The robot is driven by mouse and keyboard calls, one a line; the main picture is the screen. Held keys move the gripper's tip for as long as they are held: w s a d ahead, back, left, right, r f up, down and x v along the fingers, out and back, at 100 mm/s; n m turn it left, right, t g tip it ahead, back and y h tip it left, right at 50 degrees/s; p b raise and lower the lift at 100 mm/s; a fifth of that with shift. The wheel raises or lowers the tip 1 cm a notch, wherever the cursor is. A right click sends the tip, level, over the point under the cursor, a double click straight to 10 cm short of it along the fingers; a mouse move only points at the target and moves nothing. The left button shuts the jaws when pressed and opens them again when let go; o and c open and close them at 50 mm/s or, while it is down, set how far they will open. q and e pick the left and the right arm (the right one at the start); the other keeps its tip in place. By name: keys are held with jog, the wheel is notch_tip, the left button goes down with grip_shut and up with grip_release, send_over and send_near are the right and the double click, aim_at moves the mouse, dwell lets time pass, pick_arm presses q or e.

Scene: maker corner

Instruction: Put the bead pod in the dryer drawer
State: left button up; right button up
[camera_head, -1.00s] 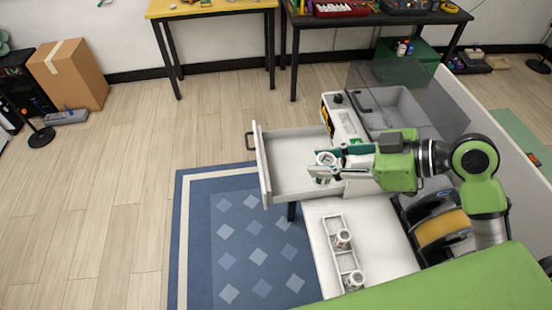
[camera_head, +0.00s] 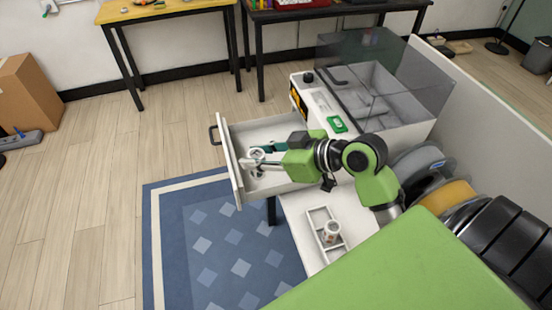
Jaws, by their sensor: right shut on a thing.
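The dryer (camera_head: 385,130) is a white box with a clear smoky lid. Its drawer (camera_head: 230,165) is pulled out to the left, and its pale inside shows. My right gripper (camera_head: 255,156) is shut on the bead pod (camera_head: 257,154), a small whitish cylinder with a round top. It holds the pod over the drawer's inside, near the front panel. I cannot tell whether the pod touches the drawer floor. The gripper and arm hide part of the drawer. My left gripper is not in view.
A white rack (camera_head: 318,218) with another pod (camera_head: 331,231) stands on the white bench beside the drawer. Spools (camera_head: 445,190) stand at the right. A blue patterned rug (camera_head: 215,235) lies below. The wood floor left of the drawer is clear.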

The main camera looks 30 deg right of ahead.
aim_at(256, 152)
jog(key=w+f+m+h, duration=0.1)
jog(key=w+d+f+m+t+h+b, duration=0.1)
jog(key=w+f+m+h, duration=0.1)
jog(key=w, duration=0.1)
jog(key=shift+d+f, duration=0.1)
jog(key=shift+d, duration=0.2)
jog(key=w+d+f+m+h, duration=0.35)
jog(key=w+d, duration=0.35)
jog(key=w, duration=0.5)
jog(key=shift+t+h, duration=0.35)
jog(key=shift+t, duration=0.05)
jog(key=shift+w+d+f+b, duration=0.1)
jog(key=shift+w+d+f, duration=0.4)
jog(key=shift+f, duration=0.9)
jog(key=shift+w+d+f+b, duration=0.15)
jog(key=shift+w+f, duration=0.7)
jog(key=shift+f, duration=0.6)
jog(key=shift+w+d+f+b, duration=0.1)
jog(key=shift+w+d+f, duration=0.4)
jog(key=shift+f, duration=0.9)
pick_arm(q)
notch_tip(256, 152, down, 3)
pick_arm(e)
jog(key=shift+w+a, duration=0.15)
jog(key=o, duration=1.1)
